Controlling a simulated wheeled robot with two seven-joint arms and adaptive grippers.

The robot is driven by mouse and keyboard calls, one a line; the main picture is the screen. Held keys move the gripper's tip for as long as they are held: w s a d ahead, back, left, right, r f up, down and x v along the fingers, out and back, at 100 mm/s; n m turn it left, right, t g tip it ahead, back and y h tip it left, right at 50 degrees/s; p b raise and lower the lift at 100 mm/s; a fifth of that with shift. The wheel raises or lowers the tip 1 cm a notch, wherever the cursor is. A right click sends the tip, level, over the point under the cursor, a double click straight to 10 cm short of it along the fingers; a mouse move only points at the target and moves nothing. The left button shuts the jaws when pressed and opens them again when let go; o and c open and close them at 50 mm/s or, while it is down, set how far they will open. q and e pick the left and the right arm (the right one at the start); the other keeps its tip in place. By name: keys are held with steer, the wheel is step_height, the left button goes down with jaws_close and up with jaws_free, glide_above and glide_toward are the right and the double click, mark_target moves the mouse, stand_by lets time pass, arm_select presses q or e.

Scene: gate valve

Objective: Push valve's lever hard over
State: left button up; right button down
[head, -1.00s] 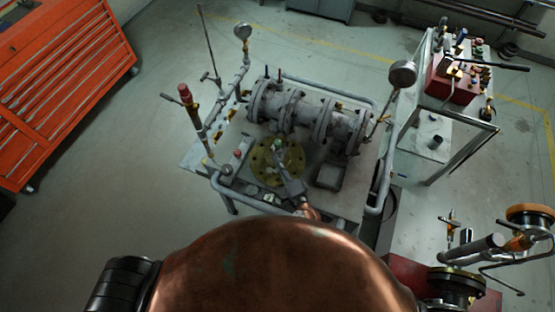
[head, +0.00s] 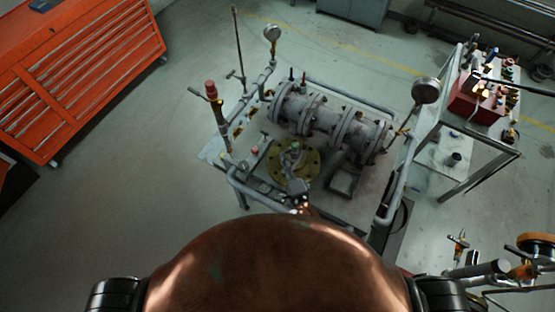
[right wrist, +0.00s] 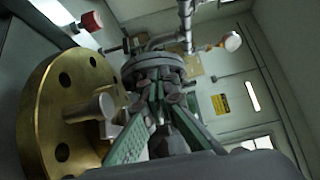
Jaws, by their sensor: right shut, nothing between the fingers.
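A round brass flange (head: 312,166) with bolt holes lies on the rig table. In the right wrist view the flange (right wrist: 38,125) fills the left side. A grey stub with a crosspiece, seemingly the valve's lever (right wrist: 92,109), stands out from its face. My right gripper (head: 296,151) is over the flange in the head view and covers much of the lever there. In the right wrist view its green-sided fingers (right wrist: 165,92) are shut and empty, just right of the lever. I cannot tell whether they touch it. My left gripper is out of view.
Grey flanged pipe (head: 325,118) lies behind the flange. Gauges (head: 425,91) and a red-topped upright fitting (head: 211,90) rise at the table's sides. A red tool cabinet (head: 85,85) stands left, a side bench (head: 440,165) right. Floor at left is clear.

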stand_by(0.4)
steer(key=v, duration=1.2)
